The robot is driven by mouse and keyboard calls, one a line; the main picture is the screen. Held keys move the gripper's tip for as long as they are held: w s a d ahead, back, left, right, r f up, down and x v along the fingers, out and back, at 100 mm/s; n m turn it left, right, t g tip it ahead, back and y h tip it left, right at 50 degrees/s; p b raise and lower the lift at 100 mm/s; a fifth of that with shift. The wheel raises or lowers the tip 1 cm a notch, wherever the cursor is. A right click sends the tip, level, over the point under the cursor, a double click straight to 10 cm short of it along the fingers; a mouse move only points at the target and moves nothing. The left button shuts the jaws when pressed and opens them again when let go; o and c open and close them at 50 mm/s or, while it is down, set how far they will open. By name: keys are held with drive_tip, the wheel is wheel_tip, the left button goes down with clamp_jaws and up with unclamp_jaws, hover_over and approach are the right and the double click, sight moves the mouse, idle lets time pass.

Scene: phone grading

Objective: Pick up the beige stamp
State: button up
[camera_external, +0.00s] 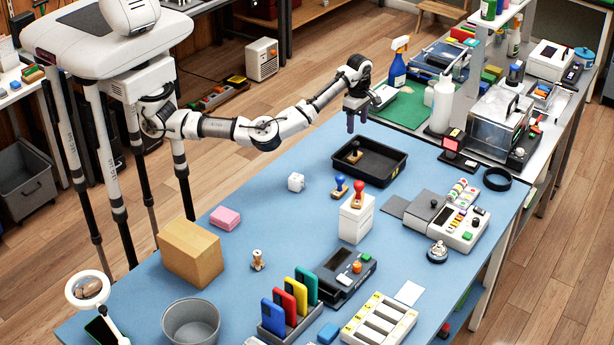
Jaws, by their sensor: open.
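A small beige stamp (257,260) with a rounded handle stands on the blue table, between the cardboard-brown box and the row of coloured phones. My gripper (356,122) is open and empty, pointing down above the black tray (388,174) at the far side of the table. It is well away from the beige stamp, which lies nearer the camera and to the left. Another stamp (355,151) with a dark handle and wooden base is inside the tray, below my gripper.
A blue-handled stamp (340,187) and a red-handled stamp (358,193) are by a white box (356,220). Around the beige stamp are the brown box (191,253), a pink block (225,217), a grey bin (190,324) and a phone rack (288,322). The table between the beige stamp and white box is clear.

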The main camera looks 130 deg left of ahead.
drive_tip(key=w+d+r+m+t+y+p, duration=0.1)
drive_tip(key=w+d+r+m+t+y, duration=0.25)
drive_tip(key=r+m, duration=0.55)
drive_tip(key=w+d+r+m+t+p, duration=0.15)
drive_tip(key=w+d+r+m, duration=0.25)
drive_tip(key=w+r+m, duration=0.55)
drive_tip(key=w+d+r+m+t+h+p, duration=0.15)
drive_tip(key=d+r+m, duration=0.25)
drive_tip(key=d+m, duration=0.5)
drive_tip(key=w+d+r+m+t+b, duration=0.1)
drive_tip(key=w+d+r+m+t, duration=0.15)
drive_tip(key=d+m, duration=0.65)
drive_tip(key=w+d+f+m+g+h+p, duration=0.1)
drive_tip(key=d+f+m, duration=0.2)
drive_tip(key=d+m, duration=0.75)
drive_tip(key=m+g+h+p, duration=0.15)
drive_tip(key=m+g, duration=0.65)
drive_tip(key=m, duration=0.9)
hover_over(257, 253)
wheel_tip(257, 253, down, 21)
drive_tip(key=shift+y, duration=0.25)
wheel_tip(257, 253, down, 8)
drive_tip(key=shift+w+a+r+p, duration=0.1)
drive_tip(key=shift+w+p, duration=0.05)
drive_tip(key=shift+p, duration=0.55)
drive_tip(key=shift+f+p, duration=1.15)
drive_tip(key=shift+f, duration=2)
drive_tip(key=c, duration=1.1)
drive_tip(key=shift+o, duration=0.2)
drive_tip(key=shift+r, duration=0.15)
